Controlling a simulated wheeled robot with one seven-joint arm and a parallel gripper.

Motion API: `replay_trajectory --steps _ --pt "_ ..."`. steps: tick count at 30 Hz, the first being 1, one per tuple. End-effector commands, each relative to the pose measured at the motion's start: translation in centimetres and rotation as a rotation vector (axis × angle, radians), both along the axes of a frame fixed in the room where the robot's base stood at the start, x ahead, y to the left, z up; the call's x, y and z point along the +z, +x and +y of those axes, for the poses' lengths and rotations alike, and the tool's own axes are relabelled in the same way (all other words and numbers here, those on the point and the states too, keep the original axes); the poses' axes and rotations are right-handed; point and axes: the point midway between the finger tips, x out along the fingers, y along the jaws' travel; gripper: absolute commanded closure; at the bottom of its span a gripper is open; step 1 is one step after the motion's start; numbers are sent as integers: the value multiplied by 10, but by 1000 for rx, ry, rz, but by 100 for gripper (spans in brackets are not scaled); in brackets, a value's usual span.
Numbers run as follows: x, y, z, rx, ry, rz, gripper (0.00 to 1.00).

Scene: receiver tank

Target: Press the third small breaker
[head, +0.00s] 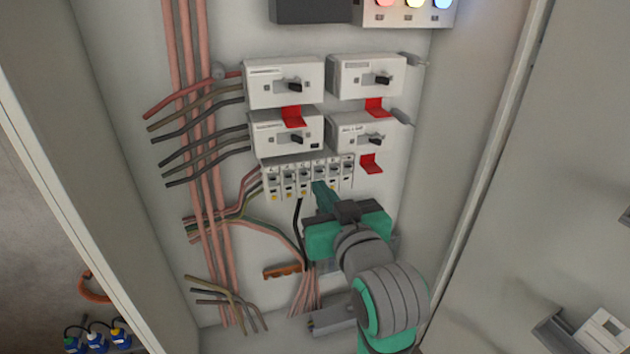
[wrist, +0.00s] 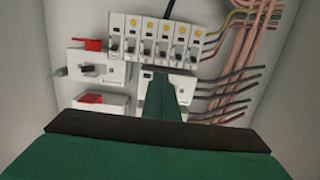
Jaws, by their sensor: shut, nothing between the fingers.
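A row of several small white breakers (head: 290,178) with dark switches sits below the large breakers. The third small breaker from the left (head: 304,175) shows in the head view. The wrist view shows the row upside down, with that breaker (wrist: 164,45) third from the right. My gripper (head: 319,187) is shut and empty. In the head view its tip overlaps the lower part of the fourth breaker, just right of the third. In the wrist view the closed fingertips (wrist: 160,82) point up toward the row. I cannot tell whether they touch anything.
Large white breakers (head: 284,83) with black handles and red tabs (head: 371,163) are above the row. Wire bundles (head: 205,170) run down the left. An orange-handled item (head: 283,271) lies below. Cabinet side walls (head: 480,150) close in on both sides.

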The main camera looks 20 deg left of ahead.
Motion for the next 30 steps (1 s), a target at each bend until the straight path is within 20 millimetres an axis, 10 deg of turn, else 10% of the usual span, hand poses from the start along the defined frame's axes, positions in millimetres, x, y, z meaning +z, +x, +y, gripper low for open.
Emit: replay_trajectory --steps 16,30 --pt "-8 67 46 1 0 1 100" --pt "-9 77 52 0 1 -1 100"
